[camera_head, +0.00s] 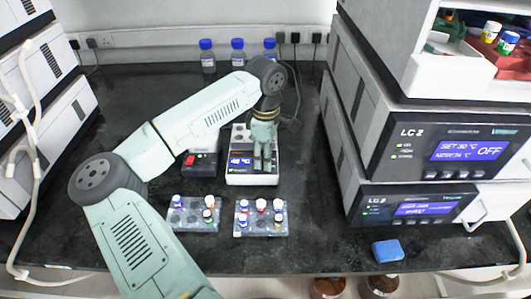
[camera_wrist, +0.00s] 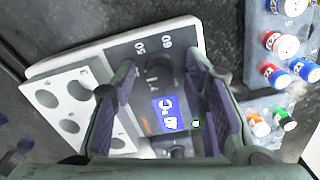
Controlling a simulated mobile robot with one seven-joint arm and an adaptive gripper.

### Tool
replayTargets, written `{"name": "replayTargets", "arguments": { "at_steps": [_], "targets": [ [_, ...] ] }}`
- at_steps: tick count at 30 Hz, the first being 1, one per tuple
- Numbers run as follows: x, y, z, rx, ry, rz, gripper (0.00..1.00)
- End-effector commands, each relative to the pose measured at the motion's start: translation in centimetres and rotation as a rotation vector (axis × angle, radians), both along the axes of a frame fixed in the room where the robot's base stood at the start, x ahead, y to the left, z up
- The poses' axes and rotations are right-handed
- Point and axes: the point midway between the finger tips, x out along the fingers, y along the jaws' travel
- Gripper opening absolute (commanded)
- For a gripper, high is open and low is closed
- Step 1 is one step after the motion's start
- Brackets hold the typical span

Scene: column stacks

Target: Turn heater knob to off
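The heater (camera_head: 237,180) is a white block with a dark front panel and a lit blue display, standing mid-bench. In the wrist view the heater (camera_wrist: 185,35) shows dial marks 50 and 60 and white wells to the left. A dark grey knob (camera_wrist: 163,72) sits on its panel by these marks; its exact setting is hard to read. My gripper (camera_head: 263,168) hangs over the heater and hides the knob in the head view. In the wrist view my gripper (camera_wrist: 160,66) has its fingers spread apart, one on each side of the knob, with visible space between.
A small dark device with a red switch (camera_head: 190,160) stands left of the heater. Two vial racks, left (camera_head: 183,223) and right (camera_head: 265,231), lie in front. Blue-capped bottles (camera_head: 238,58) stand behind. Stacked LC 2 units (camera_head: 380,150) stand right, near a blue block (camera_head: 388,250).

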Motion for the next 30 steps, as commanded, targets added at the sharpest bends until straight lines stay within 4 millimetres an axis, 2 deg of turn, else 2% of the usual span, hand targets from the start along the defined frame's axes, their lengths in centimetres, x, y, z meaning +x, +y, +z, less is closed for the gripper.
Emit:
{"name": "replayTargets", "arguments": {
  "at_steps": [2,17,30],
  "targets": [
    [0.0,0.01,0.02,0.0,0.0,0.0,0.34],
    [-0.01,0.0,0.06,0.0,0.0,0.0,0.01],
    [0.01,0.04,-0.14,0.002,-0.001,0.039,0.0]
  ]
}}
